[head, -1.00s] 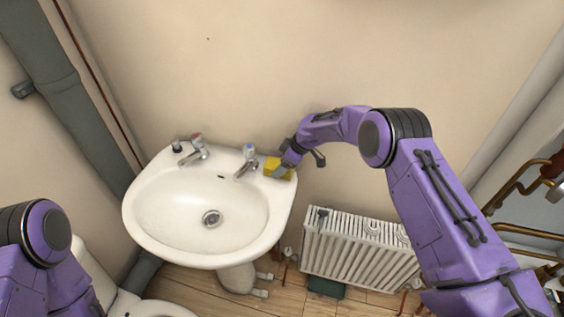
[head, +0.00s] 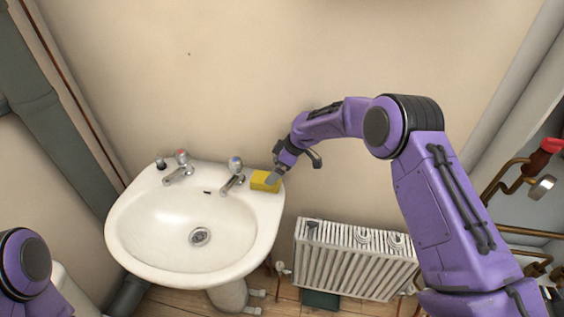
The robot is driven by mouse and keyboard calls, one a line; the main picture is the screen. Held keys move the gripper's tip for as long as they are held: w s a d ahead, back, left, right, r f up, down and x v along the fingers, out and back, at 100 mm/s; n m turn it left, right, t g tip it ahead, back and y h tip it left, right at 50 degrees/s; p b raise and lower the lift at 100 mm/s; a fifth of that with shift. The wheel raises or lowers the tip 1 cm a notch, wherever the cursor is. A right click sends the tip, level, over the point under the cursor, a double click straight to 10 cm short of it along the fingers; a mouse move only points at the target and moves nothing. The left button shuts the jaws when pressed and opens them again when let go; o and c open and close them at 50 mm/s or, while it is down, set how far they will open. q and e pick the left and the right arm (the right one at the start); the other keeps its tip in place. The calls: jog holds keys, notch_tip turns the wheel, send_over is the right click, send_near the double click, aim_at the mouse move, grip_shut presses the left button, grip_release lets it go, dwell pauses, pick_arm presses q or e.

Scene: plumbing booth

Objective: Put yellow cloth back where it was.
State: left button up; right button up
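The yellow cloth (head: 262,181) is a small folded block at the back right corner of the white sink (head: 140,229), right of the blue-topped tap. My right gripper (head: 273,178) is at the cloth's right end, with its fingertips touching or just over it. The fingers are small and partly overlap the cloth, so I cannot tell whether they are closed on it. My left gripper is out of view; only part of my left arm shows at the lower left.
A red-marked tap (head: 179,171) and a blue-marked tap (head: 234,173) stand on the sink's back ledge. A white radiator (head: 352,262) is at the right, below my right arm. Copper pipes with a red-handled part (head: 547,146) are at the far right.

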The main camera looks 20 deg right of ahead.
jog(key=b+v, duration=0.1)
jog(key=v, duration=0.6)
jog(key=shift+f, duration=0.1)
dwell(2.1)
